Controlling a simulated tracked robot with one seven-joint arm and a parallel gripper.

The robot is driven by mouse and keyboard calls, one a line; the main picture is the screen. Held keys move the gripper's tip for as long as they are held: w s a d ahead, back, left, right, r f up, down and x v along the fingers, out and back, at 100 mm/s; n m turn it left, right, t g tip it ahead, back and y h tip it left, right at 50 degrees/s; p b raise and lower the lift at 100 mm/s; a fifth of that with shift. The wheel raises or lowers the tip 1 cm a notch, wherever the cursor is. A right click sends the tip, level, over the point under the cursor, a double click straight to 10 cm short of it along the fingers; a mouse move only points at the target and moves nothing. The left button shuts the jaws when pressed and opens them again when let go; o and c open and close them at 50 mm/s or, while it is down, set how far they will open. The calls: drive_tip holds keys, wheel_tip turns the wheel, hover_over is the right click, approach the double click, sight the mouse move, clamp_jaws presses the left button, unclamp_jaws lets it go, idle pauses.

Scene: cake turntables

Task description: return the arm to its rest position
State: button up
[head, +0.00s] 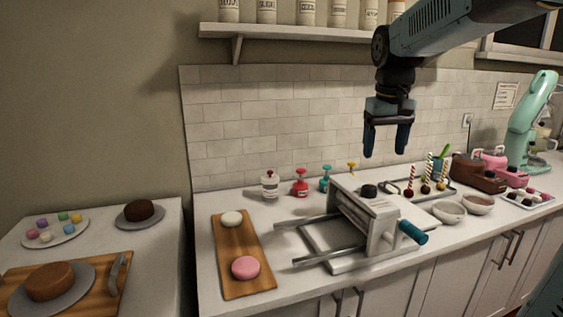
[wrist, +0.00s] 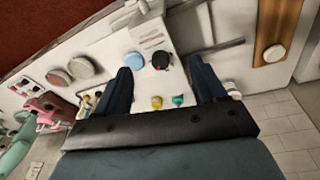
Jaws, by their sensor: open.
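My gripper (head: 386,140) hangs from my arm above the counter, in front of the tiled wall, with its fingers pointing down. The two dark blue fingers are apart with nothing between them. In the wrist view the open gripper (wrist: 160,84) looks down over the counter, and the black knob of the sheeter shows between the fingertips. The gripper is well above the sheeter (head: 380,222) and touches nothing in sight. Part of my arm runs out of the top right of the head view.
The left counter holds cakes on turntables (head: 85,277). Air around the gripper is clear.

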drive_tip(key=s+f+t, duration=0.2)
drive_tip(key=s+f, duration=0.1)
drive_tip(key=s, duration=0.6)
drive_tip(key=s+f+m+t, duration=0.1)
drive_tip(key=s+f, duration=0.3)
drive_tip(key=s, duration=0.5)
drive_tip(key=shift+s+a+f+t+y, duration=0.2)
drive_tip(key=shift+s+t+y, duration=0.1)
drive_tip(key=shift+t, duration=0.1)
